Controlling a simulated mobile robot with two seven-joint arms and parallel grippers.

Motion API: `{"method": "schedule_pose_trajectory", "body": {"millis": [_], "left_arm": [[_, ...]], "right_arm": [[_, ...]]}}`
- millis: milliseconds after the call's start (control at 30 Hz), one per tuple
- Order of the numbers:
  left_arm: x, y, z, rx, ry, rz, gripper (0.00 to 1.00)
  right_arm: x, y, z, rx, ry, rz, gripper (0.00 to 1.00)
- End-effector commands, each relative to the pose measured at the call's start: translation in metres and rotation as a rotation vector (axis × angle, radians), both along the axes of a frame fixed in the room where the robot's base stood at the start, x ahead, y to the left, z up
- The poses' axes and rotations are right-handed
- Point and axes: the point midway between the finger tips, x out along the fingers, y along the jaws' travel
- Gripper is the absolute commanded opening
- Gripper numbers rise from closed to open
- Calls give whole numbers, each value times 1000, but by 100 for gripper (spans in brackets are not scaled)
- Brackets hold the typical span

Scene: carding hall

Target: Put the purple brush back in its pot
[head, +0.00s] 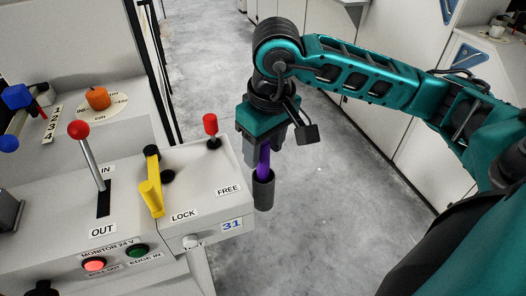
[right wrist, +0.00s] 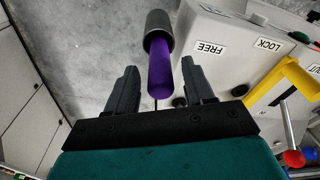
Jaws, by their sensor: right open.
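The purple brush (head: 263,160) stands upright with its lower end inside the dark grey pot (head: 264,192), beside the right end of the machine console. In the right wrist view the purple handle (right wrist: 160,76) comes out of the mouth of the pot (right wrist: 158,33) toward me. My right gripper (head: 264,147) is right above the pot, pointing down. In the right wrist view its two fingers (right wrist: 159,68) are apart, one on each side of the handle, with gaps visible. The part of the brush inside the pot is hidden. My left gripper is not in view.
The console (head: 180,190) stands left of the pot, with a red-knobbed lever (head: 212,128), a yellow handle (head: 153,185) and a tall red-ball lever (head: 85,140). Open grey floor (head: 330,210) lies right of the pot. White cabinets (head: 400,145) stand farther right.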

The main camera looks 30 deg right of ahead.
Motion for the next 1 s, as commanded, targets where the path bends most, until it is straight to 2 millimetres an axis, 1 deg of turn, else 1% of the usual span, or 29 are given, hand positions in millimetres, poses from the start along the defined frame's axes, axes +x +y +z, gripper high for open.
{"method": "schedule_pose_trajectory", "body": {"millis": [33, 200, 300, 400, 500, 600, 1000], "left_arm": [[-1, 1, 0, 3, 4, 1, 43], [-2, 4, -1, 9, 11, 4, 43], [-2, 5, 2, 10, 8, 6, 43], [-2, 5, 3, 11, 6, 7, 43], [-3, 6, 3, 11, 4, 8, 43], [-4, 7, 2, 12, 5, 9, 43], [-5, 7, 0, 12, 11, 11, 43]], "right_arm": [[0, -1, 14, -1, -7, 0, 53], [-5, -1, 52, 0, -6, 0, 53], [-7, -1, 70, -1, -5, 2, 53], [-9, -2, 83, 0, -4, 0, 53], [-10, -2, 90, -1, -1, 1, 53], [-11, -2, 93, -1, -1, 1, 53], [-11, -2, 93, -1, 1, 1, 53]]}}
